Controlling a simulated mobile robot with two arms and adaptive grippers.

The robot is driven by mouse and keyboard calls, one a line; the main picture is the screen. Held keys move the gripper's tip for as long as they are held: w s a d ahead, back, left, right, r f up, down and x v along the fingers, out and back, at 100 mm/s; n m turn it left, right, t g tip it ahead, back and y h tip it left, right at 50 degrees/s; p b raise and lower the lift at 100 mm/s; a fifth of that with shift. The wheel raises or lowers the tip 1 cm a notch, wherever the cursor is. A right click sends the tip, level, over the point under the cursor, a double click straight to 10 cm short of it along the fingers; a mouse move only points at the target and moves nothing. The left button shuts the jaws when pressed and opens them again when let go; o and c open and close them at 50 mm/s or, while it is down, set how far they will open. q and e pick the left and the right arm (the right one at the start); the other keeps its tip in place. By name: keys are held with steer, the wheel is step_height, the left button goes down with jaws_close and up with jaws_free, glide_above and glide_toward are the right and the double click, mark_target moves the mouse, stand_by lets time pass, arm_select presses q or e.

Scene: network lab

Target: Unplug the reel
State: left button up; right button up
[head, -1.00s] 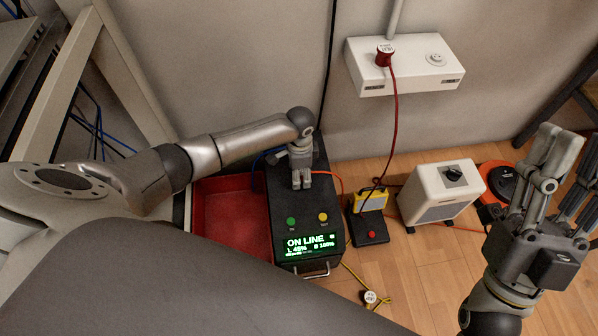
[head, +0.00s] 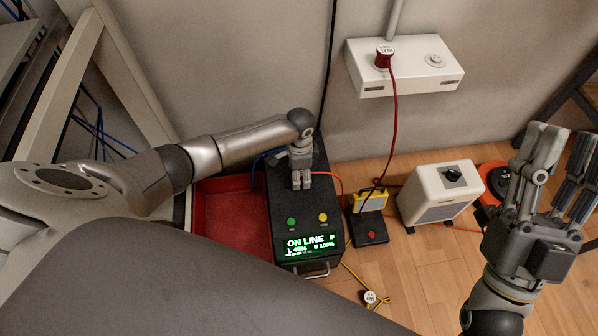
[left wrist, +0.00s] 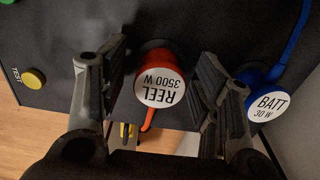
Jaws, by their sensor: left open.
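The head view hides the plug behind the gripper. The orange reel (head: 488,172) lies on the floor, partly behind my right gripper (head: 556,150), which is open and empty.
Around the unit are a red tray (head: 228,222), a yellow-and-black device (head: 370,228) and a white box (head: 437,192). A wall socket box (head: 420,85) holds a red plug.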

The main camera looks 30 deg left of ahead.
steer(key=shift+w+a+f+g, duration=0.1)
steer(key=shift+w+f+g, duration=0.3)
steer(key=shift+w+g, duration=0.15)
arm_select(q)
jaws_close()
stand_by(0.5)
